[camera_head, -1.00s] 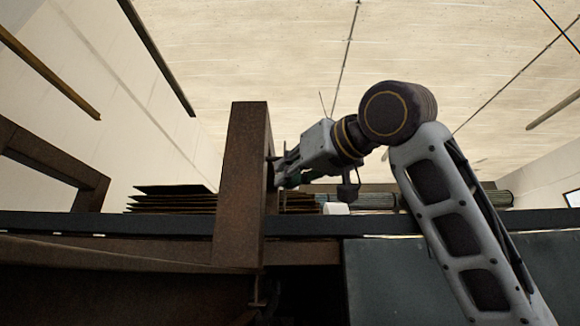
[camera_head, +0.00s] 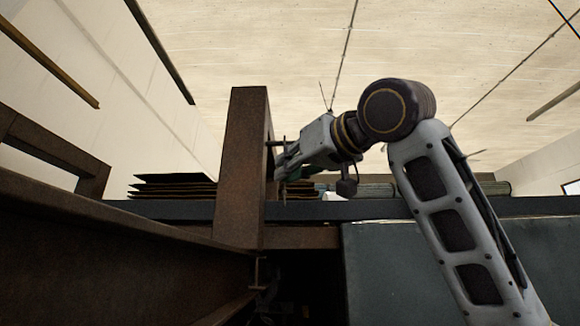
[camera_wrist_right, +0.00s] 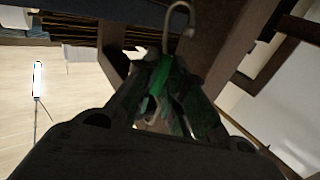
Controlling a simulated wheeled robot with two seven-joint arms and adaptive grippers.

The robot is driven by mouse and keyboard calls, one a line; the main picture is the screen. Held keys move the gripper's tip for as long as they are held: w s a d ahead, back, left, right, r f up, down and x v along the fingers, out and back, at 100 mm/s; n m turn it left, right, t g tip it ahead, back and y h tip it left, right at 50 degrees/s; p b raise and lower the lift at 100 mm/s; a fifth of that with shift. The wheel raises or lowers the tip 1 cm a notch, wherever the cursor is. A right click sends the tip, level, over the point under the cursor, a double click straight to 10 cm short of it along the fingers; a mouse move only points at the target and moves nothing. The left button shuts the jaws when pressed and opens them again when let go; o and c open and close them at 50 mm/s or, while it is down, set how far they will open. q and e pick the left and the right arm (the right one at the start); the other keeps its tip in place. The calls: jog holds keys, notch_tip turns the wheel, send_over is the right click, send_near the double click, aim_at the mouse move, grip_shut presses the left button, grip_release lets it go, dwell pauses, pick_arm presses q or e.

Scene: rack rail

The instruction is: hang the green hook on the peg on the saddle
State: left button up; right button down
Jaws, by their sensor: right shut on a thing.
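My right gripper (camera_head: 281,168) is beside the right face of a brown upright post (camera_head: 240,165). It is shut on the green hook. In the right wrist view, the hook's green body (camera_wrist_right: 163,85) sits between the dark fingers (camera_wrist_right: 165,100), and a pale curved wire end (camera_wrist_right: 178,28) rises above it. In the head view, only a dark green bit of the hook (camera_head: 322,160) shows by the gripper. A short dark peg (camera_head: 277,143) sticks out from the post just above the fingertips. I cannot tell whether hook and peg touch. My left gripper is not in view.
A large brown beam (camera_head: 110,245) runs across the lower left, with a small metal peg-like piece (camera_head: 258,273) near its end. A dark horizontal rail (camera_head: 330,210) crosses behind. Stacked brown sheets (camera_head: 175,187) lie left of the post. A grey-blue panel (camera_head: 400,270) fills the lower right.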

jog(key=shift+f, duration=0.25)
dwell(0.3)
jog(key=c, duration=1.4)
grip_release()
jog(key=shift+v, duration=6)
